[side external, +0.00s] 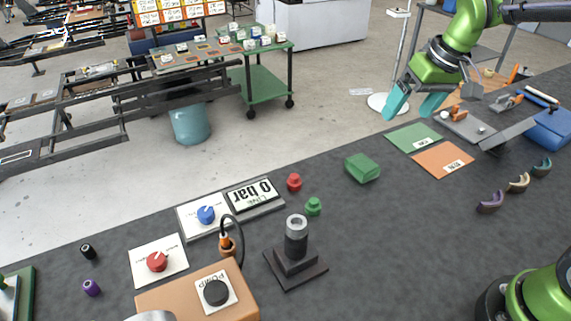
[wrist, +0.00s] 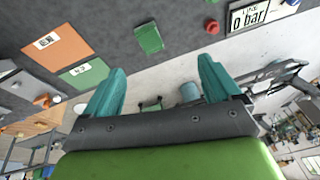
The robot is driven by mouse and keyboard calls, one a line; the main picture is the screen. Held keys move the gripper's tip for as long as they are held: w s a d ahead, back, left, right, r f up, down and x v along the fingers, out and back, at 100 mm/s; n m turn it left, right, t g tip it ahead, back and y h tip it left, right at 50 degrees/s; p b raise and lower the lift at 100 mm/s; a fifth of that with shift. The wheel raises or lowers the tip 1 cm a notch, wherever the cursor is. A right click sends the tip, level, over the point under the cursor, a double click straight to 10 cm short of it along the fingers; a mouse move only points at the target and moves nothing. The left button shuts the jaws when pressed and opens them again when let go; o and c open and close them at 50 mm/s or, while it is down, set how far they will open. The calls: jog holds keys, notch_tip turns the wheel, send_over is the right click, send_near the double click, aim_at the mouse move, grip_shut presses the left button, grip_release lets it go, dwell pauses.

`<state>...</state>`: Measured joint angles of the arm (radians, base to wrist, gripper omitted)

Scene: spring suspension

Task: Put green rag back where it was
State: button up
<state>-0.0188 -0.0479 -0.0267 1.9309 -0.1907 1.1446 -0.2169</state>
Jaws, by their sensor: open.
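The green rag (side external: 362,168) looks like a small folded green block and lies on the dark table, right of the middle. It also shows in the wrist view (wrist: 149,37), near the top. A flat green labelled mat (side external: 405,135) lies behind and to the right of it, and shows in the wrist view too (wrist: 92,75). My gripper (side external: 413,106) is open and empty, with two teal fingers, raised near the table's far edge by the green mat. In the wrist view the fingers (wrist: 162,68) stand wide apart, and the rag is beyond them, not between them.
An orange labelled mat (side external: 436,158) lies beside the green mat. Red (side external: 294,182) and green (side external: 314,206) knobs, a "0 bar" display (side external: 254,195) and a dark post (side external: 296,238) stand left of the rag. Curved pieces (side external: 518,183) lie at right. The table between is clear.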

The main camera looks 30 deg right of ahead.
jog(key=s+a+m+t, duration=0.1)
jog(key=s+t, duration=0.3)
jog(key=s, duration=0.9)
jog(key=shift+s+a+r+m+y, duration=0.3)
jog(key=shift+s+r+m+y, duration=0.1)
jog(key=shift+m, duration=0.2)
